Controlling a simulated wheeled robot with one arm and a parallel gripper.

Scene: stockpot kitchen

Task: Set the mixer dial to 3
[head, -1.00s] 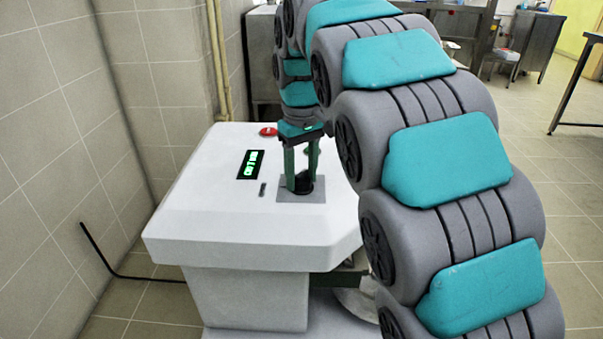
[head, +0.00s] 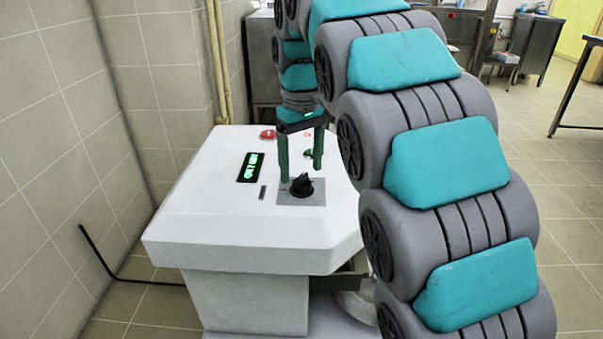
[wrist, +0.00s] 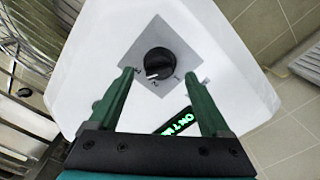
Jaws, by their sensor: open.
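The black mixer dial (head: 302,186) stands on a square grey plate (head: 287,199) on top of the white mixer housing (head: 215,220).
A red button (head: 267,134) and a green button (head: 308,153) sit towards the back of the housing top. A small dark slot (head: 262,192) lies left of the plate. Tiled wall (head: 60,120) stands at the left; open floor lies at the right.

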